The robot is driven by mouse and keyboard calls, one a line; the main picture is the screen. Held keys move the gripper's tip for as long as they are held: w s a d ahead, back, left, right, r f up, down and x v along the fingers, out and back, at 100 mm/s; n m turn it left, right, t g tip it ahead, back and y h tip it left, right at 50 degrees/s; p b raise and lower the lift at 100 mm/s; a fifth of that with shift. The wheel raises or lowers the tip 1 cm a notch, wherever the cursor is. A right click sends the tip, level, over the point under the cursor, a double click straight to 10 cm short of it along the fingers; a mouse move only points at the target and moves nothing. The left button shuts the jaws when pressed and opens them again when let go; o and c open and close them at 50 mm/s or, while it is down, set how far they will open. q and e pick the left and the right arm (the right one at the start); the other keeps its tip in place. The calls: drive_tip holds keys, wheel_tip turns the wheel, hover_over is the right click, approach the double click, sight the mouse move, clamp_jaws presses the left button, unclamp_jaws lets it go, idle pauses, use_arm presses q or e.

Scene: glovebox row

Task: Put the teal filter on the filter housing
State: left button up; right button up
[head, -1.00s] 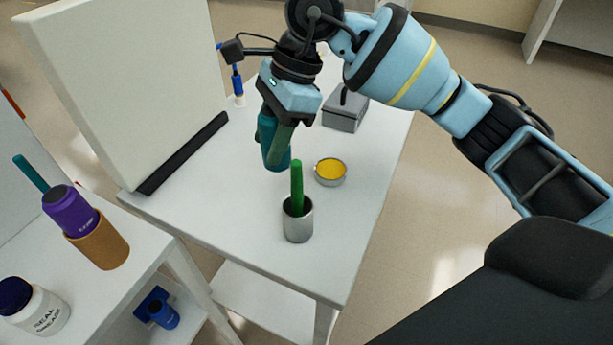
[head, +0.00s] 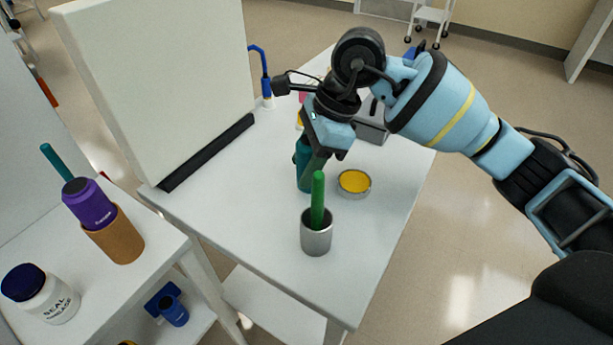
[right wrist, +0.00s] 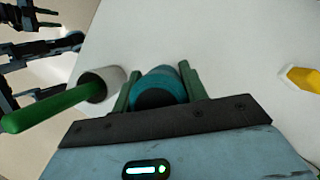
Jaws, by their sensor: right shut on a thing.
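The teal filter (head: 303,168) is a short cylinder held between the fingers of my right gripper (head: 314,158), low over the white table. I cannot tell if it touches the tabletop. In the right wrist view the teal filter (right wrist: 160,86) sits between the two green fingers (right wrist: 163,92). It stands behind a metal cup (head: 316,238) with a green rod (head: 318,195). Which thing is the filter housing I cannot tell for sure.
A white panel (head: 160,80) with a black base strip (head: 205,155) stands at the table's left. A grey box (head: 372,130) and a blue bottle (head: 266,90) are at the back. The left bench holds a purple bottle (head: 88,203) in a brown holder (head: 121,240) and a white jar (head: 48,298).

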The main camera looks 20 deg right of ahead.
drive_tip(key=shift+f, duration=1.85)
drive_tip(key=shift+f, duration=0.15)
drive_tip(key=o, duration=1.1)
drive_tip(key=shift+r, duration=0.25)
drive_tip(key=shift+o, duration=0.3)
drive_tip(key=v, duration=1.1)
drive_tip(key=shift+d+r, duration=0.15)
drive_tip(key=shift+r, duration=0.2)
